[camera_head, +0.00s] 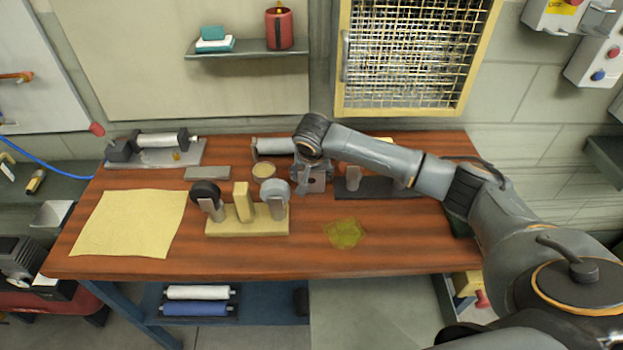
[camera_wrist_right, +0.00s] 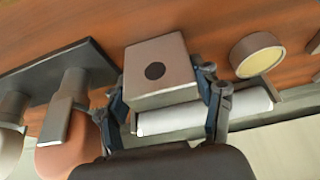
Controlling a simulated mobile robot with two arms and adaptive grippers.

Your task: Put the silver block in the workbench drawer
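The silver block (camera_head: 315,184), a grey box with a dark round spot on one face, is at the back middle of the workbench (camera_head: 290,258). It also shows in the right wrist view (camera_wrist_right: 160,73). My right gripper (camera_head: 312,178) reaches in from the right. In the wrist view its two fingers (camera_wrist_right: 163,95) lie close along opposite sides of the block and appear closed on it. Whether the block touches the tabletop is hard to tell. A drawer-like open compartment (camera_head: 445,300) is under the bench's right end, partly hidden by my arm. My left gripper is out of view.
A wooden stand (camera_head: 245,226) with upright pieces is front left of the block. A dark rack (camera_head: 385,188) is to its right, and a white roller (camera_head: 272,145) lies behind. A yellow cloth (camera_head: 130,223) and a greenish stain (camera_head: 345,233) are on the bench. The front right top is clear.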

